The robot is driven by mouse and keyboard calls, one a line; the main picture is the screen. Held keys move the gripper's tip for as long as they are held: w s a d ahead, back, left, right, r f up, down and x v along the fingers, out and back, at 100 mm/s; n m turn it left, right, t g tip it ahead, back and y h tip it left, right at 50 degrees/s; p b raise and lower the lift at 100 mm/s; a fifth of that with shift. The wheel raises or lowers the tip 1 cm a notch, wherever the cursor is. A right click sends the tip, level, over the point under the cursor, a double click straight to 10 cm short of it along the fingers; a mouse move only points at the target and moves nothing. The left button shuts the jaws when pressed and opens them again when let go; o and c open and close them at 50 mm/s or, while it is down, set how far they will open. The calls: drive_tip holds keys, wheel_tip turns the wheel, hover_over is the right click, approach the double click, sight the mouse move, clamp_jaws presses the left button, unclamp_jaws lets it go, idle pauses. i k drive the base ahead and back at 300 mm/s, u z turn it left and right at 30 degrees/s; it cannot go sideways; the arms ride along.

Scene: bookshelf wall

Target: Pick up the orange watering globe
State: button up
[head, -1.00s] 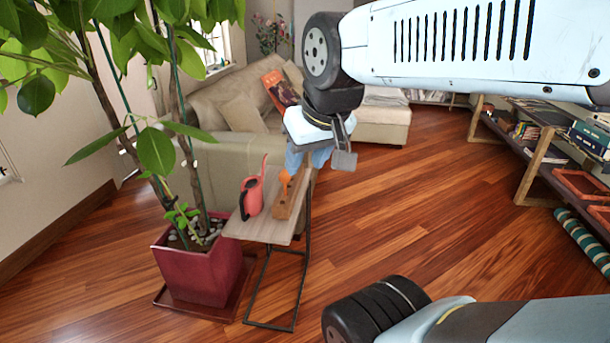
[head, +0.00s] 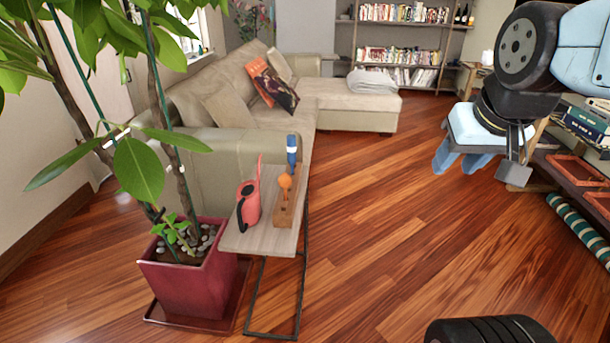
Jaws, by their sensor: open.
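The orange watering globe (head: 285,183) stands upright in a small wooden holder (head: 284,212) on the side table (head: 262,239). A blue item with a white band (head: 292,150) stands behind it, at the far end of the holder. A red watering can (head: 248,203) stands just left of the globe. My gripper (head: 480,166) is in the air to the right of the table, well apart from the globe. It is open with nothing seen between its fingers. The globe is in plain view, though its lower stem is hidden in the holder.
A large plant in a red pot (head: 190,280) stands left of the table, its leaves hanging near it. A beige sofa (head: 235,150) is behind the table. A low shelf (head: 580,185) is at right. The wooden floor (head: 390,230) between is clear.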

sight(285, 180)
drive_tip(key=z, duration=0.1)
drive_tip(key=i, duration=1)
drive_tip(key=u, duration=0.05)
